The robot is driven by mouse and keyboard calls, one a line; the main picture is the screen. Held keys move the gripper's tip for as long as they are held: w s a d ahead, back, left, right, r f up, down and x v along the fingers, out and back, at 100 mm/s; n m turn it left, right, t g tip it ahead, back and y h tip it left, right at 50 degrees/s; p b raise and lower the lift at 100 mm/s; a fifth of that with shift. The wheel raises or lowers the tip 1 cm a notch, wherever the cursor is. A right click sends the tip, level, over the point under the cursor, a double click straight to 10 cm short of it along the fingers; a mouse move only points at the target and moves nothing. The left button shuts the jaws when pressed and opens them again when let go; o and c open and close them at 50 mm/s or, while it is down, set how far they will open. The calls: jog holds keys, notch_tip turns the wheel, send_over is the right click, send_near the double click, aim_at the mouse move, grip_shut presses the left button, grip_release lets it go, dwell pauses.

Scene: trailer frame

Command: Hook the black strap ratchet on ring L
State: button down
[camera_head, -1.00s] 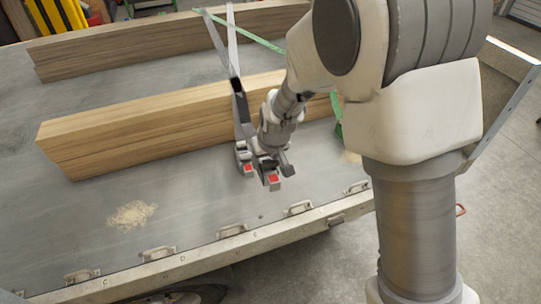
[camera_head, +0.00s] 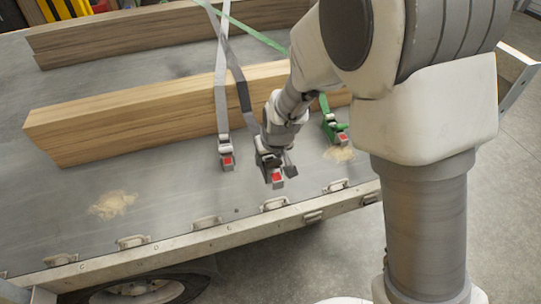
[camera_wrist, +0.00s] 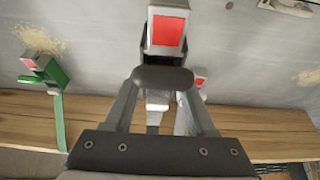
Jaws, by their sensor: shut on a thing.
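My gripper (camera_head: 272,150) is shut on the black strap ratchet (camera_head: 276,176), a grey buckle with a red patch, held above the trailer bed near its front edge. Its dark strap (camera_head: 243,96) runs up over the timber. In the wrist view, the ratchet (camera_wrist: 166,30) stands out beyond the fingers, which partly hide it. Several metal rings (camera_head: 273,203) line the front edge, apart from the ratchet. Some letters show on the edge, but I cannot make out an L or tell which ring is L.
A light grey strap's ratchet (camera_head: 226,155) hangs left of my gripper, and a green strap's ratchet (camera_head: 336,130) lies to its right. Two timber beams (camera_head: 130,118) lie across the bed (camera_head: 160,190). Sawdust piles (camera_head: 111,204) lie near the front.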

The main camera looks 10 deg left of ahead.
aim_at(275, 165)
jog(key=shift+f+b, duration=3.75)
jog(key=shift+f, duration=1)
jog(key=shift+c, duration=0.7)
grip_release()
jog(key=p+v, duration=0.5)
jog(key=v, duration=1.2)
jog(key=shift+r, duration=0.1)
jog(key=s+d+r+m+t+p, duration=0.1)
jog(key=s+d+r+m+p, duration=0.15)
jog(key=d+r, duration=0.5)
jog(key=s+d+r+m+p, duration=0.15)
jog(key=d+r+p, duration=0.25)
jog(key=d+r, duration=0.4)
jog(key=s+d+r+m+h+p, duration=0.2)
jog(key=s+d+r+p, duration=0.2)
jog(key=s+d+r, duration=0.4)
jog(key=shift+s+r+t+p, duration=0.3)
jog(key=shift+s+r+t, duration=0.1)
jog(key=shift+s+r, duration=0.35)
